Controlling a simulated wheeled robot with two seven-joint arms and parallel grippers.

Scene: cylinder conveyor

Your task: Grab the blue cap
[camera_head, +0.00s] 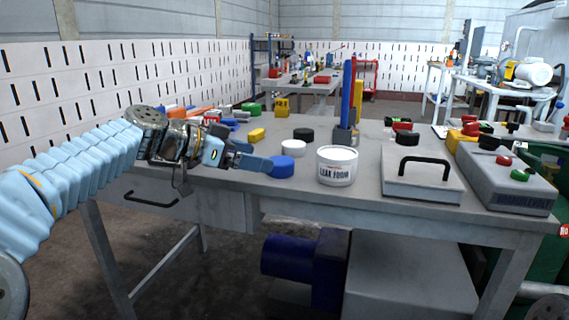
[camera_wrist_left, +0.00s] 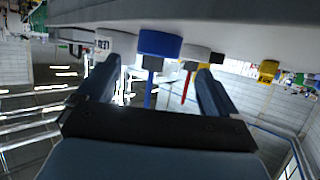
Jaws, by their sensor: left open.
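The blue cap (camera_head: 282,169) lies on the grey table (camera_head: 225,170) near its front edge, just left of the white tub (camera_head: 338,178). My left gripper (camera_head: 262,158) comes in from the left with its fingers close to the cap's left side. In the left wrist view, the blue cap (camera_wrist_left: 160,44) shows ahead, between the lines of the two spread fingers of the open left gripper (camera_wrist_left: 158,66). Nothing is held. I cannot tell whether a finger touches the cap. My right gripper is not in view.
A white cap (camera_head: 293,148) and a black cap (camera_head: 304,135) lie behind the blue cap. A yellow block (camera_head: 256,135) lies farther left. A grey lidded box (camera_head: 423,183) with a black handle and a grey case (camera_head: 505,182) stand at right.

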